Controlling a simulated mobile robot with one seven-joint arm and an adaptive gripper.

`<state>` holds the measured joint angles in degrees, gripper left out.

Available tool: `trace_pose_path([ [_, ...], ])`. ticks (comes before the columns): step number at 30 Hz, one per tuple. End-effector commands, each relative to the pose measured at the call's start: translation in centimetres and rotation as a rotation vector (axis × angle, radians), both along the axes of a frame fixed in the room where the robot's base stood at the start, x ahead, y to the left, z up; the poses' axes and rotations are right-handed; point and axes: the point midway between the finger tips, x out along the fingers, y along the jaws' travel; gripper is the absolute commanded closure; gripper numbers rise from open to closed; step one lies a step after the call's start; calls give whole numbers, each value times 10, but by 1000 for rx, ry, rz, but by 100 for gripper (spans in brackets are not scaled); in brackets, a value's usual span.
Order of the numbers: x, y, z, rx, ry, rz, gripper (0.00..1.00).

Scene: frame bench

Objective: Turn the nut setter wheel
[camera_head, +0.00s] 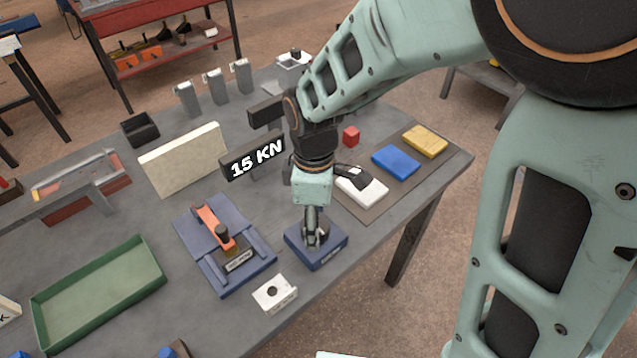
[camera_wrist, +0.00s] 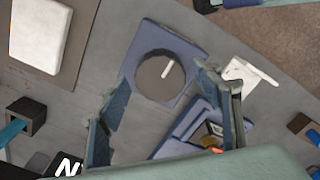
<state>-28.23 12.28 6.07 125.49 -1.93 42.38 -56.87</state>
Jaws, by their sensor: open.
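The nut setter is a blue square block (camera_head: 318,252) at the bench's front edge. In the wrist view its dark round wheel (camera_wrist: 150,82) with a short white mark (camera_wrist: 167,69) sits on the blue block (camera_wrist: 190,48). My gripper (camera_head: 313,238) points down over the block, and its fingers hide most of the wheel in the head view. In the wrist view my gripper (camera_wrist: 162,76) is open, with one finger on either side of the wheel in the picture. I cannot tell whether the fingers touch it.
Left of the block is a blue fixture (camera_head: 193,238) with an orange lever (camera_head: 212,222). A white holed block (camera_head: 275,292) stands at the front, and a green tray (camera_head: 100,292) further left. A "15 KN" sign (camera_head: 253,157) stands behind. White, blue (camera_head: 396,161) and yellow (camera_head: 425,141) pads lie right.

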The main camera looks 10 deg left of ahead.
Motion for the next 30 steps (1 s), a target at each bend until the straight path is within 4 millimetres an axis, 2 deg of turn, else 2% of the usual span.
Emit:
trace_pose_path([
  [9,1,1,68,4,-6,-1,41],
  [15,1,1,97,2,-3,0,41],
  [20,0,0,107,1,-2,0,41],
  [30,3,1,107,6,-8,-2,41],
])
